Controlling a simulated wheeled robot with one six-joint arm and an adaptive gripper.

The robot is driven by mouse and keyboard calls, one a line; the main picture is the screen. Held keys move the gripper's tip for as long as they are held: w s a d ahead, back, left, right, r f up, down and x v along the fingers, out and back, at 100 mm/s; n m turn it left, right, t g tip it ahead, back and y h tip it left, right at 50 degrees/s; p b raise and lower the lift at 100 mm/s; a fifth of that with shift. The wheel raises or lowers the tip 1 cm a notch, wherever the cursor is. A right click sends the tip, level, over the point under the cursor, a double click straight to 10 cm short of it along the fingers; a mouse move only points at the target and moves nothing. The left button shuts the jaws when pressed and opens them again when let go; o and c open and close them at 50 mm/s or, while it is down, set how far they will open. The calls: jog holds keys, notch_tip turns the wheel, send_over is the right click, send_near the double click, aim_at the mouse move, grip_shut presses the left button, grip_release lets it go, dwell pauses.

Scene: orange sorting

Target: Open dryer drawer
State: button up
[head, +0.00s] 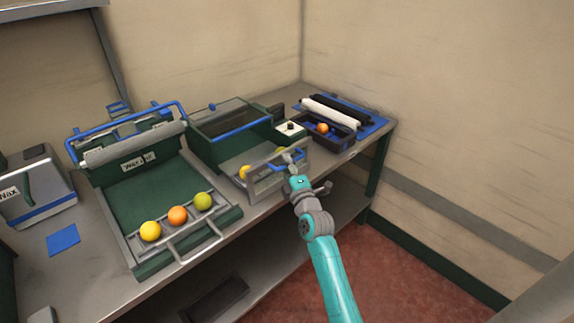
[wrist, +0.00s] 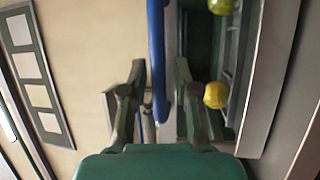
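The dryer (head: 205,152) is a green box with a clear top and a blue bar, in the middle of the bench in the head view. Its drawer (head: 262,187) stands out at the front, with a clear front panel and yellow fruit (head: 244,172) inside. My gripper (head: 289,160) is at the drawer front. In the wrist view, the fingers of my gripper (wrist: 158,80) are apart, with a blue handle bar (wrist: 156,50) between them. I see a gap on both sides of the bar. Yellow-green fruit (wrist: 217,95) shows in the drawer to the right.
A green washer station (head: 140,195) with a yellow, an orange and a green fruit on its front rack stands to the left. A dark tray (head: 338,140) with an orange fruit is at the right. The wall is close on the right. Open floor (head: 410,270) lies in front.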

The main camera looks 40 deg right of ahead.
jog(key=shift+s, duration=0.1)
jog(key=v, duration=1.2)
dwell(0.5)
jog(key=s+a+f+m+g+y, duration=0.1)
jog(key=s+a+f+m+y, duration=0.15)
jog(key=s+a+f, duration=0.45)
jog(key=s+a+f+m+g+y, duration=0.1)
jog(key=s+a+f+m, duration=0.25)
jog(key=s+a, duration=0.7)
jog(key=s+a+r+m+g+y, duration=0.1)
jog(key=s+a+r+m+y, duration=0.1)
jog(key=s, duration=0.9)
jog(key=s+a+r+m+y, duration=0.1)
jog(key=s+a+r+m, duration=0.2)
jog(key=s, duration=0.8)
jog(key=shift+a+r+m+g+y, duration=0.25)
jog(key=shift+a+m+g+y, duration=0.15)
jog(key=shift+a+m, duration=0.55)
jog(key=shift+w, duration=0.1)
